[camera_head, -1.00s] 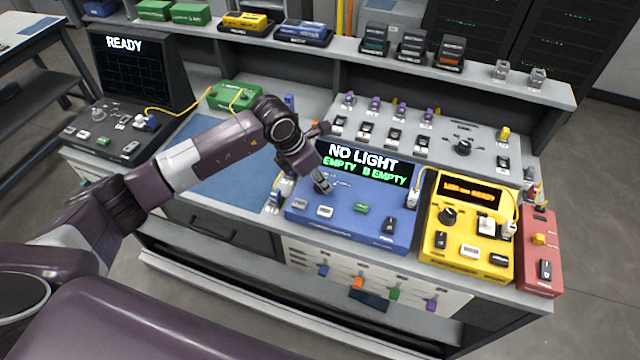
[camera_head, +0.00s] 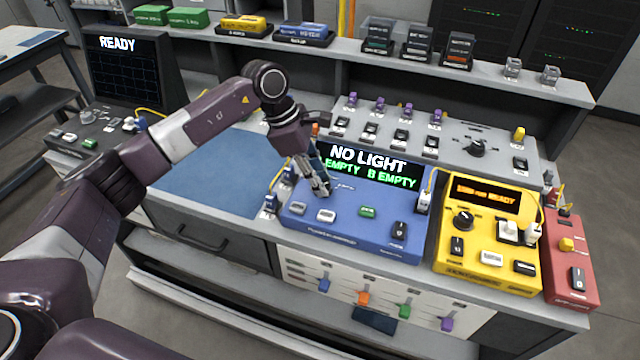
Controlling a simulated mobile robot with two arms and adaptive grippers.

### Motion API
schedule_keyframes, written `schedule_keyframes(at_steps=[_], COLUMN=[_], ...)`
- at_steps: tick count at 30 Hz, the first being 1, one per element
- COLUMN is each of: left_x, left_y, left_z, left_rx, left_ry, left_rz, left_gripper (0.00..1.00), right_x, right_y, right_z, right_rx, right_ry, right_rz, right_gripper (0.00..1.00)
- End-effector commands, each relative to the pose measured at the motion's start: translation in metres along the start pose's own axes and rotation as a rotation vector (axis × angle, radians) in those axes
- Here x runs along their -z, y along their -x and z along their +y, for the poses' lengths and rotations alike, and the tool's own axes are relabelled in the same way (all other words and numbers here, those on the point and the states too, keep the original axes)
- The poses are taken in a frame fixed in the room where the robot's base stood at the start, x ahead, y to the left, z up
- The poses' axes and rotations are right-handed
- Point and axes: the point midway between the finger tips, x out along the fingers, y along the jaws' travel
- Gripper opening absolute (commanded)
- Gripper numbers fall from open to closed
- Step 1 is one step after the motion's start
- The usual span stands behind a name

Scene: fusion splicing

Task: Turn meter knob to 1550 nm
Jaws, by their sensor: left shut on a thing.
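The blue meter (camera_head: 340,222) stands on the bench, with a screen (camera_head: 372,165) reading NO LIGHT and, in green, EMPTY and B EMPTY. My left gripper (camera_head: 321,190) reaches down onto the upper left of its top panel, just left of and below the screen. It is shut on what appears to be the meter knob, which the fingers hide. Small pale dial marks show beside the fingertips, too small to read. The knob's setting cannot be told. My right gripper is not in view.
To the right stand a yellow unit (camera_head: 481,260) with a black dial (camera_head: 463,220) and a red unit (camera_head: 570,276). A grey panel (camera_head: 440,148) with switches lies behind. A blue mat (camera_head: 205,180) at left is clear, partly under my arm.

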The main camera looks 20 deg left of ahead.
Motion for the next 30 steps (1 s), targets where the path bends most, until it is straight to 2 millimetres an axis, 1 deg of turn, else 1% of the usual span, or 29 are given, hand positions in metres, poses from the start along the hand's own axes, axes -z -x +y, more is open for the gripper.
schedule_keyframes(at_steps=[3,16,17,21,30], left_x=[-0.0003,-0.0004,-0.0004,-0.0003,0.0], left_y=[0.0006,0.0013,0.0013,0.001,0.0024], left_z=[0.0012,0.0012,0.0012,0.0009,0.0008], left_rx=[0.003,0.005,0.006,0.006,0.007], left_ry=[-0.016,-0.023,-0.023,-0.022,-0.021], left_rz=[0.0,0.0,0.0,0.0,0.001], left_gripper=[0.01,0.01,0.28,0.43,0.43], right_x=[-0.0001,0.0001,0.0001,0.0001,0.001], right_y=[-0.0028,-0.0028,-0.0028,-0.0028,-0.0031], right_z=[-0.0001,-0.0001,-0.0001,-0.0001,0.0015], right_rx=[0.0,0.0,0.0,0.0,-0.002], right_ry=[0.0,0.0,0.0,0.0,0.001], right_rz=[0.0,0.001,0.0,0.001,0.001], right_gripper=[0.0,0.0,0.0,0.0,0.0])
